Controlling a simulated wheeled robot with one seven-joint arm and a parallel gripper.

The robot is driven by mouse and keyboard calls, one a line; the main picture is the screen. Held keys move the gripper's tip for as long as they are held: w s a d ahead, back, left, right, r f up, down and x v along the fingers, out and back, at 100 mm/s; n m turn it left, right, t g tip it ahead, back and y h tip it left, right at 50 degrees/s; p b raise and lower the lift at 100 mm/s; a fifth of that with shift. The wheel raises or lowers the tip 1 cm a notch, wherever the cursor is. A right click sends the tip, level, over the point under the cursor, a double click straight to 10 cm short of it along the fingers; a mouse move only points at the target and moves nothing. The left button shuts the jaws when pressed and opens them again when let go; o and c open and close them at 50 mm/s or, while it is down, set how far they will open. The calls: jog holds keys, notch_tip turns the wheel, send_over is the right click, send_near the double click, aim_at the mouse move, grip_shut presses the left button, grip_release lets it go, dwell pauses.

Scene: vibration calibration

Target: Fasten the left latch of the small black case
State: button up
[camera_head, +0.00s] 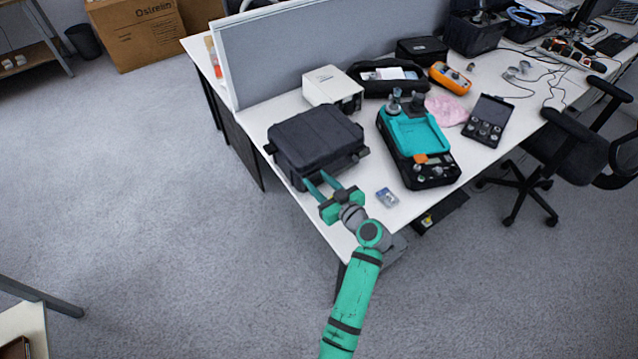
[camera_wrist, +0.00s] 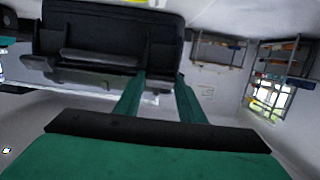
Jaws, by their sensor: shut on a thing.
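The small black case (camera_head: 315,137) stands closed on the white table near its front left corner. In the wrist view the case (camera_wrist: 105,25) fills the upper left, with its handle (camera_wrist: 100,57) across its front. My gripper (camera_head: 319,178) is at the front face of the case, its two green fingers reaching up to it. In the wrist view the fingertips (camera_wrist: 161,78) meet the lower right part of the case front, with a small gap between them. They appear shut on the latch there, but the latch itself is mostly hidden by the fingers.
A teal and black instrument (camera_head: 412,133) stands right of the case, with a small packet (camera_head: 387,197) before it. A white box (camera_head: 332,88) and grey divider (camera_head: 300,50) are behind. The table's left edge runs close to the case.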

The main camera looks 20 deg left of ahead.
jog(key=shift+w+a+r+g+h, duration=0.15)
jog(key=shift+r+g+h, duration=0.2)
jog(key=shift+g+h, duration=0.2)
jog(key=shift+w+r+g+h, duration=0.1)
jog(key=shift+r+g+h, duration=0.2)
jog(key=shift+g+h, duration=0.25)
jog(key=shift+w+a+r+g+h, duration=0.15)
jog(key=shift+g+h, duration=0.2)
jog(key=shift+h, duration=0.2)
jog(key=shift+a+r+g+h, duration=0.15)
jog(key=shift+g+h, duration=0.2)
jog(key=shift+h, duration=0.2)
jog(key=o, duration=0.8)
jog(key=shift+a, duration=0.1)
jog(key=shift+c, duration=0.2)
jog(key=v, duration=1.1)
